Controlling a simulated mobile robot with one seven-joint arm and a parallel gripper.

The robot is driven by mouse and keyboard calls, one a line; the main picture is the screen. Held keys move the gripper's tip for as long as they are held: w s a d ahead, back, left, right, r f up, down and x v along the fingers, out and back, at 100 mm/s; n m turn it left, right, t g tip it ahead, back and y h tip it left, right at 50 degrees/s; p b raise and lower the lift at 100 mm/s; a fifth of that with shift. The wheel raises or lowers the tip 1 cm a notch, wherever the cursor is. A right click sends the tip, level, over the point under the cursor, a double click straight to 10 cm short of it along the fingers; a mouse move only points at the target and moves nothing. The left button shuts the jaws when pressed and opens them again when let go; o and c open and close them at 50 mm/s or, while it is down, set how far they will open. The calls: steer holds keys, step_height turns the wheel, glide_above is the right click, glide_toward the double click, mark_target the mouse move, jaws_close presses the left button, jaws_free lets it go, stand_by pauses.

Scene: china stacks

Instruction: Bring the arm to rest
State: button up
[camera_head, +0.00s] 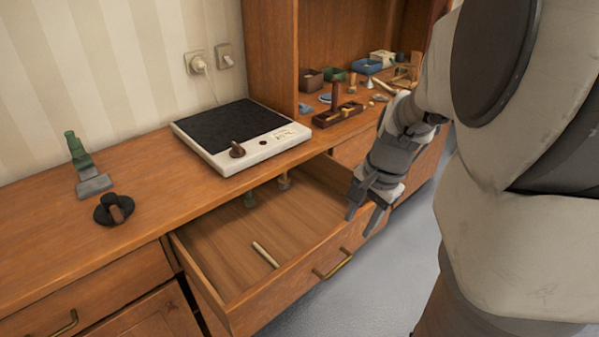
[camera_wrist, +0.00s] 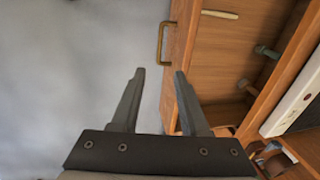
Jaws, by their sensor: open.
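My gripper (camera_head: 364,212) hangs at the front right corner of an open drawer (camera_head: 290,290), with its fingers pointing down near the drawer's front edge. In the wrist view my gripper (camera_wrist: 157,80) has its two fingers spread with nothing between them. The floor and the drawer's front panel (camera_wrist: 180,60) show beyond the fingers. The drawer's brass handle (camera_head: 333,264) also shows in the wrist view (camera_wrist: 162,43), a little ahead of the fingertips. I cannot tell whether a finger touches the drawer.
A pale stick (camera_head: 265,255) lies in the drawer, with small objects at its back. A hotplate (camera_head: 240,135) stands on the counter (camera_head: 150,165). A green-grey object (camera_head: 86,165) and a black round object (camera_head: 114,209) stand left. A shelf holds several small items. Open floor (camera_head: 370,290) lies in front.

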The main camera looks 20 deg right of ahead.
stand_by(0.3)
steer(key=s+a+r+n+t, duration=0.2)
steer(key=s+a+r+n, duration=0.25)
steer(key=a+n, duration=0.3)
steer(key=s+a+r+n+t, duration=0.2)
steer(key=s+a+r+n, duration=0.25)
steer(key=a+n, duration=0.3)
step_height(320, 180, up, 14)
steer(key=m+p, duration=0.1)
steer(key=p, duration=1.2)
steer(key=shift+w+a+r+h+p, duration=0.2)
steer(key=shift+a+h+p, duration=0.1)
steer(key=shift+a+h, duration=0.1)
steer(key=shift+f, duration=0.1)
